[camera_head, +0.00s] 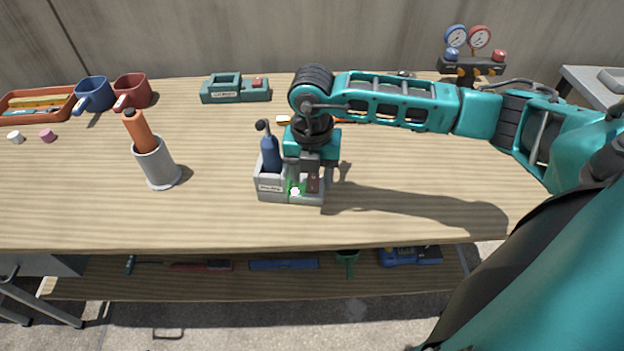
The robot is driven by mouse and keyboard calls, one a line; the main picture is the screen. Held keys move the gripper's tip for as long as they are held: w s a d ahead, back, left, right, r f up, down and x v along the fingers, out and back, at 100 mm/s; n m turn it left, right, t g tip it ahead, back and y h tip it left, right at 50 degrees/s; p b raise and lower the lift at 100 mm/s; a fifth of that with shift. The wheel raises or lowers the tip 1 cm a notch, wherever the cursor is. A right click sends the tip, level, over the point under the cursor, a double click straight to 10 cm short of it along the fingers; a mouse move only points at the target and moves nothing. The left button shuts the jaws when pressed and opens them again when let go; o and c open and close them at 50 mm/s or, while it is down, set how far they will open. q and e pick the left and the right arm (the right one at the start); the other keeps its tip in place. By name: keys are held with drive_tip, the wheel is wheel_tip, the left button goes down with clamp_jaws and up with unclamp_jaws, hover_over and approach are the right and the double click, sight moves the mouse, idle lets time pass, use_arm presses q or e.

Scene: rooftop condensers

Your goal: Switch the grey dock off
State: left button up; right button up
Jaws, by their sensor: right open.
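The grey dock (270,196) stands on the workbench near the middle of the picture. A dark blue handheld device (270,152) stands upright in its left part. A bright green light (295,191) glows on the dock's front, and a dark reddish switch (313,183) sits just right of it. My right gripper (311,178) points down at the right part of the dock, open, its fingers either side of the switch area. I cannot tell whether it touches the dock. My left gripper is not in view.
A teal dock (222,97) with a red button stands farther back. A grey cup (162,177) with an orange-handled tool is to the left. Mugs (132,92) and an orange tray (30,117) are at the back left, gauges (468,62) at the back right. The bench front is clear.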

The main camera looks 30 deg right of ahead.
drive_tip(key=shift+f, duration=0.65)
